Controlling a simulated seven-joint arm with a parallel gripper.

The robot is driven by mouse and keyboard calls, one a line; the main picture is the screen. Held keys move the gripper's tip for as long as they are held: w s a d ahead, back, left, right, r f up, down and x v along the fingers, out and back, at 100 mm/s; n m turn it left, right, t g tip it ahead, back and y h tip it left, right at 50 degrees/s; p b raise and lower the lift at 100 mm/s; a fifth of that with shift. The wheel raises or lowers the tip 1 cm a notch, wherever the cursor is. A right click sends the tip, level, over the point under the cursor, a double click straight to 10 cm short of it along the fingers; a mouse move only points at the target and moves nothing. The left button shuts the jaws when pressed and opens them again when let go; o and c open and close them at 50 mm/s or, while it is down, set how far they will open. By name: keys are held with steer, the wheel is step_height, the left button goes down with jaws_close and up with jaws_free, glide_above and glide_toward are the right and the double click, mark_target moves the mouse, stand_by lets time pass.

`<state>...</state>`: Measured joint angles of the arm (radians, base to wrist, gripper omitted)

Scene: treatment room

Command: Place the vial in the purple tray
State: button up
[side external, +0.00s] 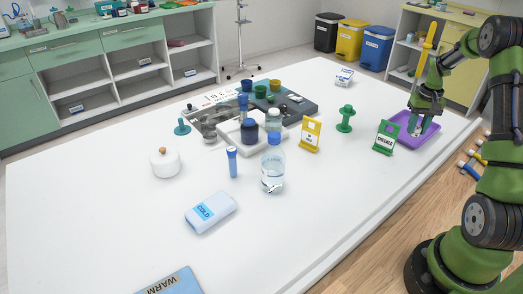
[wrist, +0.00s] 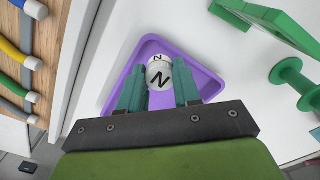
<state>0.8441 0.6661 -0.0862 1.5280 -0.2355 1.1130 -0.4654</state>
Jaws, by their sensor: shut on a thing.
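The purple tray (side external: 400,140) lies at the right end of the white table, near its edge. It also shows in the wrist view (wrist: 196,50). My gripper (side external: 418,127) is over the tray, pointing down, with its fingertips inside the tray's outline. In the wrist view my gripper (wrist: 160,85) is shut on a small white vial (wrist: 158,68) marked with the letter N. The vial is between the two teal fingers, over the tray's floor. I cannot tell whether its base touches the tray.
A green "CHECKED" sign (side external: 386,137) stands just left of the tray, with a green spool-shaped stand (side external: 345,119) and a yellow sign (side external: 311,134) farther left. A clear bottle (side external: 272,172) and a blue-capped tube (side external: 232,162) stand mid-table. The front right of the table is clear.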

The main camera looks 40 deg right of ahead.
steer(key=shift+w+d+f, duration=0.15)
steer(key=shift+w+d, duration=0.65)
steer(key=shift+d, duration=0.25)
steer(key=shift+f, duration=1.75)
steer(key=shift+f, duration=0.1)
steer(key=o, duration=0.7)
